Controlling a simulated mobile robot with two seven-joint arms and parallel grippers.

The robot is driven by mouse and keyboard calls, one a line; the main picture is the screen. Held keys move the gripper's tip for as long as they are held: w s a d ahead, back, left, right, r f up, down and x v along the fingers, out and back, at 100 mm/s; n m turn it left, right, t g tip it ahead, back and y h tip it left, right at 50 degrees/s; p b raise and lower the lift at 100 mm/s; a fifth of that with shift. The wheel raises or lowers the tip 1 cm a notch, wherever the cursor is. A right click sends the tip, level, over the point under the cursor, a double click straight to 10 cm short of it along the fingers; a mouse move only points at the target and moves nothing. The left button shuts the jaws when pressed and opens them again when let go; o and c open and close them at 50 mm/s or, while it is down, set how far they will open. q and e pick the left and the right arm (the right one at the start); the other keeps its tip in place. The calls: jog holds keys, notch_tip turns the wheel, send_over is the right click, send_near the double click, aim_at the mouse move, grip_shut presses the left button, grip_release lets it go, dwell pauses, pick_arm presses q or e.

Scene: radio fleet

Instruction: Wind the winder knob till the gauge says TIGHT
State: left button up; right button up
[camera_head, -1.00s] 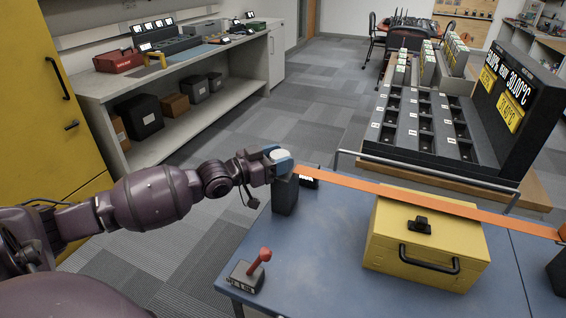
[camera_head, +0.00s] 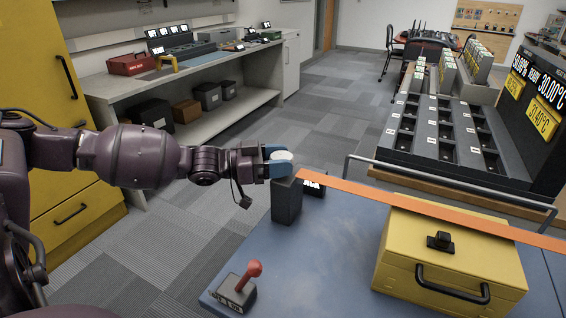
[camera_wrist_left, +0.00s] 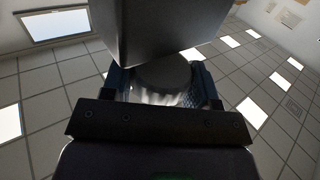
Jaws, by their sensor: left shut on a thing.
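The winder knob (camera_head: 282,156) shows as a pale round top on a dark post (camera_head: 287,202) at the table's far left. My left gripper (camera_head: 279,167), with blue fingers, is shut on the knob. In the left wrist view the round knob (camera_wrist_left: 163,74) sits between the two fingers (camera_wrist_left: 162,92), with the dark post beyond it. The gauge (camera_head: 314,184) is a small black block beside the post; my view of its white lettering is partly cut off, and I cannot read it fully. An orange strap (camera_head: 400,202) runs right from the post. My right gripper is out of view.
The strap crosses over a yellow case (camera_head: 400,269) with a black handle. A red-handled lever box (camera_head: 236,290) stands at the blue table's (camera_head: 330,260) front left. A metal rail (camera_head: 450,175) and a dark slotted rack (camera_head: 435,130) stand behind. A workbench (camera_head: 120,88) is far left.

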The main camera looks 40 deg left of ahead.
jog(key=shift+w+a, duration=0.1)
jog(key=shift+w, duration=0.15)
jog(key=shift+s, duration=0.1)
pick_arm(q)
jog(key=o, duration=0.9)
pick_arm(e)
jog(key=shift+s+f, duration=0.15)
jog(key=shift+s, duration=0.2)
pick_arm(q)
jog(key=shift+s, duration=0.1)
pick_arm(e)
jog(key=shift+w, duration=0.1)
pick_arm(q)
jog(key=shift+s+a+r, duration=0.1)
jog(key=shift+s+a, duration=0.1)
jog(key=shift+a, duration=0.1)
jog(key=p+v, duration=0.3)
jog(key=v, duration=0.7)
jog(key=shift+w+p, duration=0.1)
jog(key=shift+p, duration=0.25)
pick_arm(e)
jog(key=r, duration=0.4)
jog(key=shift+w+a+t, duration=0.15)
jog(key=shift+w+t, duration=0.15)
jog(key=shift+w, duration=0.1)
